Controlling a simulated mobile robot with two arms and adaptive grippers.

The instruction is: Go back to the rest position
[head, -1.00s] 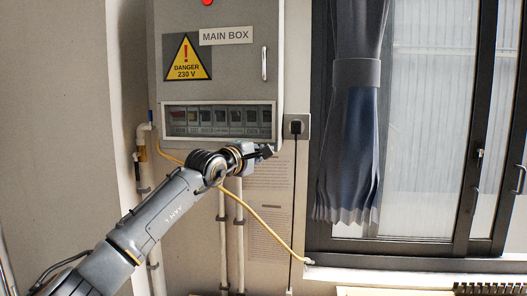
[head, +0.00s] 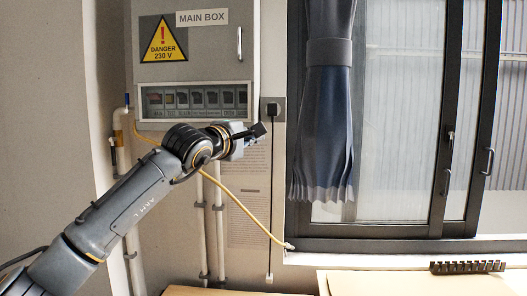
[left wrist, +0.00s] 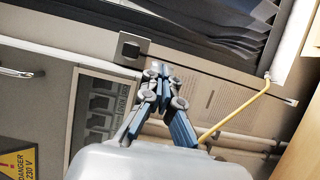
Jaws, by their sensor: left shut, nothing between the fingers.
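My left arm comes in from the lower left in the head view. Its gripper (head: 258,130) is in the air in front of the wall, beside the lower right corner of the main box (head: 190,75). The left wrist view shows its two blue-grey fingers (left wrist: 159,76) together at the tips, with nothing between them. My right arm and right gripper are in neither view.
A black wall socket (head: 273,110) shows just above and right of the left gripper. A yellow cable (head: 240,205) runs down the wall behind the arm. A window with a dark curtain (head: 322,110) is at right. Wooden surfaces (head: 370,283) and a dark slotted rack (head: 467,267) are below.

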